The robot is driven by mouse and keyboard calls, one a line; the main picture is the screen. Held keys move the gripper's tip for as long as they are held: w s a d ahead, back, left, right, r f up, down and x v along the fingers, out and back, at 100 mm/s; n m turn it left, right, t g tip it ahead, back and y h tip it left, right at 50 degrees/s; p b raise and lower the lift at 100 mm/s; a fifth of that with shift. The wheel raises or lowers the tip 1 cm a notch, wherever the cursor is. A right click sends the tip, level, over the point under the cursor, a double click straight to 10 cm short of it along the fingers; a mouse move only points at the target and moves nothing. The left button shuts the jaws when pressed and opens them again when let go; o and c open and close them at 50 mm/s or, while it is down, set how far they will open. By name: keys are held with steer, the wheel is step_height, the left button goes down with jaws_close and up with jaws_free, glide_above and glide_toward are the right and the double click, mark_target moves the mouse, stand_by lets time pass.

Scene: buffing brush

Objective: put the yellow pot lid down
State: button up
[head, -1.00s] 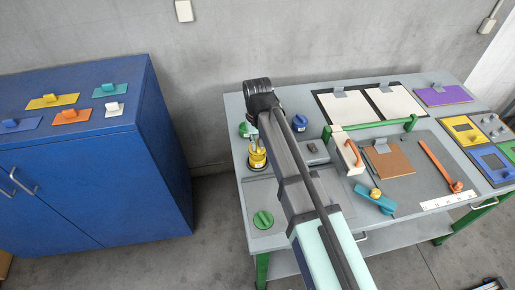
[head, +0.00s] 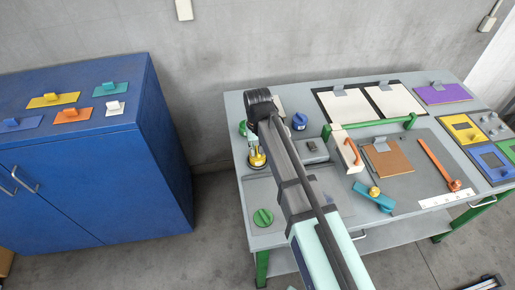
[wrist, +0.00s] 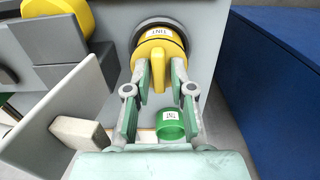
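The yellow pot lid (wrist: 160,50) shows at the top middle of the wrist view, with a white label and a raised grip. A dark round rim shows behind it; I cannot tell whether the lid touches it. My gripper (wrist: 160,72) has its two fingers closed against both sides of the lid's grip. In the head view the yellow lid (head: 257,159) is at the left part of the bench, partly hidden by my arm. My fingertips are mostly hidden there.
A green labelled piece (wrist: 170,122) lies close below the fingers in the wrist view. A green knob (head: 263,218) and a blue knob (head: 300,121) are on the grey bench (head: 250,195). A blue cabinet (head: 150,150) stands to the left.

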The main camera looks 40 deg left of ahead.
step_height(320, 180, up, 12)
steer(key=b, duration=0.2)
steer(key=shift+r+b, duration=0.15)
steer(key=shift+b, duration=0.2)
stand_by(0.6)
